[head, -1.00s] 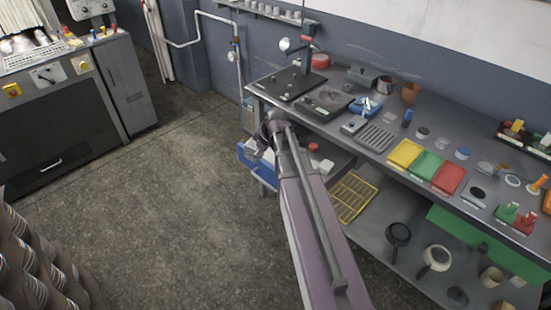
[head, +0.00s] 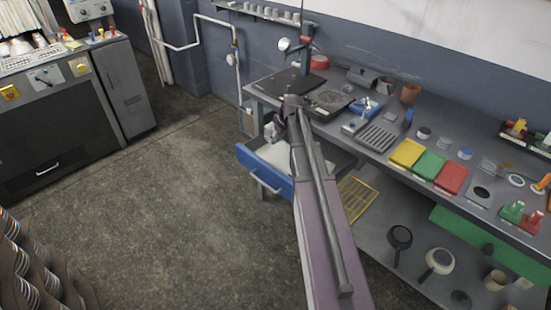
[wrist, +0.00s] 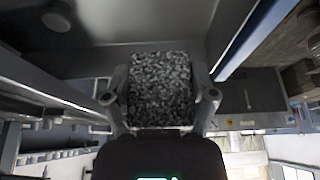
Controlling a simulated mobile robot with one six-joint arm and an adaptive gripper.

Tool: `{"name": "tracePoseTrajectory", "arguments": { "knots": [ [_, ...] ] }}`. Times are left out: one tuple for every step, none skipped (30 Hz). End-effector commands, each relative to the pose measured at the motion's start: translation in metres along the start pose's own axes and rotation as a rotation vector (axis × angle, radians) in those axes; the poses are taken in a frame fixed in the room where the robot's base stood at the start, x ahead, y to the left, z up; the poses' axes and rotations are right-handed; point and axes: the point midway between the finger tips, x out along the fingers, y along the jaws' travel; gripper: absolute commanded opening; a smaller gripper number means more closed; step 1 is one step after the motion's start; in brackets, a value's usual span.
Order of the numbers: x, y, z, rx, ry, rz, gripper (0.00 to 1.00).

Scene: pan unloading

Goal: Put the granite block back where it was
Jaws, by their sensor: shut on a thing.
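The granite block (wrist: 160,90) is dark with grey speckles. In the wrist view it sits between the two fingers of my gripper (wrist: 162,98), which is shut on it. In the head view my gripper (head: 272,131) is at the bench's left end, above the back part of an open blue-fronted drawer (head: 262,177). The arm hides part of the drawer, and the block cannot be made out clearly there.
The bench (head: 345,133) carries a dark plate (head: 280,86), a yellow tray (head: 407,153), a green tray (head: 429,165) and a red tray (head: 451,178). Pans (head: 400,237) lie on the lower shelf. The floor left of the drawer is clear.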

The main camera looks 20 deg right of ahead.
Motion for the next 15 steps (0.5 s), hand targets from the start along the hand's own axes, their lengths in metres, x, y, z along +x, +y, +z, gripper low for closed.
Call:
{"name": "tracePoseTrajectory", "arguments": {
  "knots": [
    [0.002, 0.000, 0.000, 0.000, 0.001, 0.000, 0.13],
    [0.003, 0.000, 0.001, 0.000, 0.001, 0.000, 0.13],
    [0.004, 0.000, 0.001, -0.001, 0.001, 0.000, 0.13],
    [0.006, 0.000, 0.002, -0.001, 0.001, 0.000, 0.13],
    [0.007, 0.000, 0.003, -0.001, 0.001, 0.000, 0.13],
    [0.010, -0.001, 0.004, -0.001, 0.001, 0.000, 0.13],
    [0.013, -0.001, 0.005, -0.001, 0.001, 0.000, 0.13],
    [0.015, -0.001, 0.006, -0.001, 0.001, 0.000, 0.13],
    [0.018, -0.001, 0.007, -0.001, 0.001, -0.001, 0.13],
    [0.021, -0.001, 0.008, -0.001, 0.001, -0.001, 0.13],
    [0.024, -0.001, 0.009, -0.001, 0.001, -0.001, 0.13],
    [0.028, -0.001, 0.011, -0.001, 0.001, -0.001, 0.13],
    [0.031, -0.001, 0.012, -0.001, 0.001, -0.001, 0.13],
    [0.033, -0.001, 0.013, -0.001, 0.001, -0.001, 0.13],
    [0.037, -0.001, 0.015, -0.002, 0.001, -0.001, 0.13]
  ]
}}
